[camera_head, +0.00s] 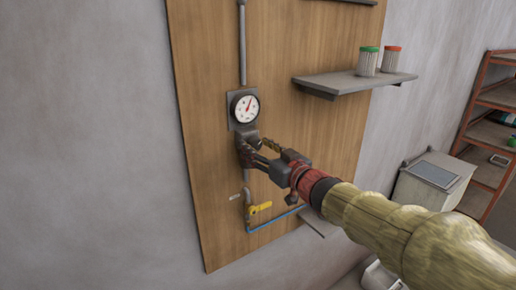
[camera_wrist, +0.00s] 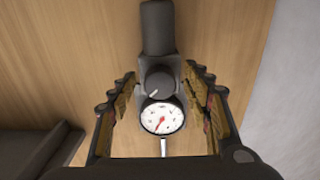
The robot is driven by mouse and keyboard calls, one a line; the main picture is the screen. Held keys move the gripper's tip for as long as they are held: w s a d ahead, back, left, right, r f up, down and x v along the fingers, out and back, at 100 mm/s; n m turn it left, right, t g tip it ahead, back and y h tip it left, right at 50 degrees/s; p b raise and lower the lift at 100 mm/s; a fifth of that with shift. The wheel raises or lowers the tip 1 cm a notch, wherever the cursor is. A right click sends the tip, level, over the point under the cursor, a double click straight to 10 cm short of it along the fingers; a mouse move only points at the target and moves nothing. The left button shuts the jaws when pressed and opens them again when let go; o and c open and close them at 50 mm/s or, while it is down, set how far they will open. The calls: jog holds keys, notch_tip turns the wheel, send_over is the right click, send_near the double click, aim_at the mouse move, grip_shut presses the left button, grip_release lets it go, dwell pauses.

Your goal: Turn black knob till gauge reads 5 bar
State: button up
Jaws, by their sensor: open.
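The round pressure gauge (camera_head: 245,108) with a white face and red needle is mounted on the wooden board. Its needle points up and slightly right in the head view; the scale numbers are too small to read. In the wrist view the gauge (camera_wrist: 161,118) appears just below the black knob (camera_wrist: 159,83), which carries a pale pointer mark. My gripper (camera_head: 254,148) is open in front of the board, just below the gauge. In the wrist view its fingers (camera_wrist: 160,78) stand on both sides of the knob, with gaps visible. In the head view my fingers largely hide the knob.
A yellow valve handle (camera_head: 259,208) and a blue hose (camera_head: 276,218) sit below on the wooden board (camera_head: 213,190). A shelf (camera_head: 345,84) with a green-lidded jar (camera_head: 367,62) and a red-lidded jar (camera_head: 391,60) projects at upper right. A grey cabinet (camera_head: 420,190) stands at right.

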jog(key=shift+c, duration=0.6)
jog(key=c, duration=1)
jog(key=shift+n, duration=0.3)
jog(key=shift+d+n+b, duration=0.1)
jog(key=shift+n+b, duration=1.4)
jog(key=shift+n, duration=1.1)
jog(key=shift+r, duration=0.1)
jog(key=o, duration=1.1)
